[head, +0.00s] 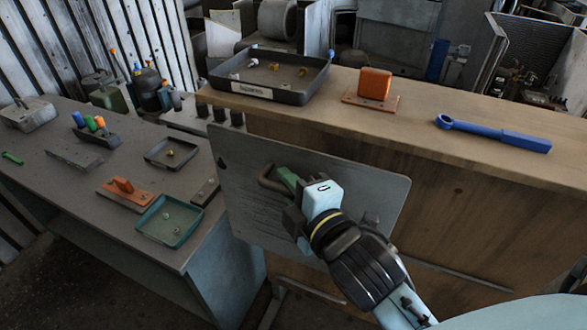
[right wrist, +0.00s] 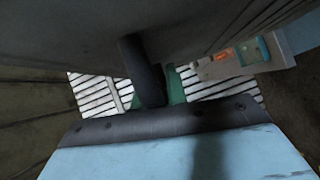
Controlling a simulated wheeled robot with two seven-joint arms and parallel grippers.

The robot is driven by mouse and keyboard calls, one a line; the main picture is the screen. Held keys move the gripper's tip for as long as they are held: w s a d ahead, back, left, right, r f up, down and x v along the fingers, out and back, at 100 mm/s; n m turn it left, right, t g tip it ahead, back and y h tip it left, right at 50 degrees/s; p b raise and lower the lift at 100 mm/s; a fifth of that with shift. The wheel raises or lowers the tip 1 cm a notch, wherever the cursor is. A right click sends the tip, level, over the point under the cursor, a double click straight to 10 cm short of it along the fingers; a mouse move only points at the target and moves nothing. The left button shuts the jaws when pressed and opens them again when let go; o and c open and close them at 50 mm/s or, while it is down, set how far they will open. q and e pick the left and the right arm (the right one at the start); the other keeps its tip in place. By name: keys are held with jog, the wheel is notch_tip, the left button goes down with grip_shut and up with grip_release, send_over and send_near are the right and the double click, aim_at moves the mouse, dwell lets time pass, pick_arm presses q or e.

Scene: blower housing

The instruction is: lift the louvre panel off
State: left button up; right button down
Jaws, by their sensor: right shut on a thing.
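The louvre panel (head: 240,190) is a thin grey plate in the middle of the head view, in front of the wooden bench side. It looks tilted. A dark bar handle (head: 268,174) stands out from its face, and the handle also shows close up in the right wrist view (right wrist: 142,68). My right gripper (head: 289,190) is shut on this handle, with the forearm coming from the lower right. The gripper and wrist hide part of the panel and its lower middle. Whether the panel touches anything behind it cannot be seen. My left gripper is not in view.
The wooden bench top (head: 330,105) runs behind the panel, with a dark tray (head: 290,95), an orange block (head: 375,84) and a blue wrench (head: 490,134). A grey table (head: 60,185) at left holds a green tray (head: 170,235), a small dark tray (head: 152,157) and tools.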

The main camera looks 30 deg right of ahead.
jog(key=shift+s+a+p, duration=0.5)
jog(key=shift+s+a, duration=1.15)
jog(key=shift+a, duration=0.3)
